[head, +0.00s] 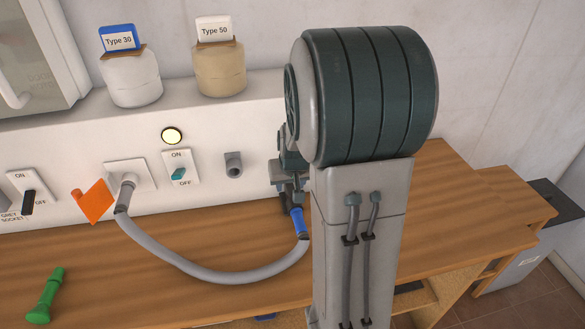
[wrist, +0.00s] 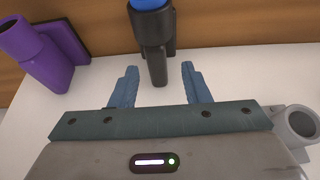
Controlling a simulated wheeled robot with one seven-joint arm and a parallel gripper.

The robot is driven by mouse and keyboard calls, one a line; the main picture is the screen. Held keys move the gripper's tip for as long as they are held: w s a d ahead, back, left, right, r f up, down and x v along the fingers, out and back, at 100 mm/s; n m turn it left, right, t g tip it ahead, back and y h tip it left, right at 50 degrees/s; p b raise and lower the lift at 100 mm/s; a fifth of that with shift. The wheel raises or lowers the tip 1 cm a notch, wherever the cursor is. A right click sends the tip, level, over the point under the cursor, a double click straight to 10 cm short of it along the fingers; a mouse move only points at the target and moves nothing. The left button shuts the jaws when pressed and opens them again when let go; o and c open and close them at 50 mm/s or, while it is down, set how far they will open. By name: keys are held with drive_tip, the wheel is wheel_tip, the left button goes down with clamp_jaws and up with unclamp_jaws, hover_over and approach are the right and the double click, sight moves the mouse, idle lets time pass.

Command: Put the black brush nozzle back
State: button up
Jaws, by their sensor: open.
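A black nozzle-like piece (wrist: 153,32) with a narrow stem shows at the top middle of the wrist view, with a blue part (wrist: 150,4) at its upper end. I cannot make out bristles. My gripper (wrist: 159,66) is open, and the stem lies between its fingertips in the picture, with gaps on both sides. In the head view my gripper (head: 287,185) is partly hidden by my arm, just above the blue end (head: 298,222) of the grey hose. The black piece is hard to make out there.
The grey hose (head: 210,275) loops over the wooden counter (head: 130,265) from a wall socket. A grey pipe stub (head: 233,165) sticks out of the white panel. A purple piece (wrist: 38,55) stands left in the wrist view. A green nozzle (head: 45,295) lies at the front left.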

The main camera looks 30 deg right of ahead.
drive_tip(key=v, duration=0.9)
drive_tip(key=s+a+n+g+y, duration=0.1)
drive_tip(key=s+a+n, duration=0.2)
drive_tip(key=s+a, duration=0.9)
drive_tip(key=s, duration=0.3)
drive_tip(key=shift+s+a+r, duration=0.2)
drive_tip(key=shift+a+r, duration=0.1)
drive_tip(key=shift+r, duration=0.1)
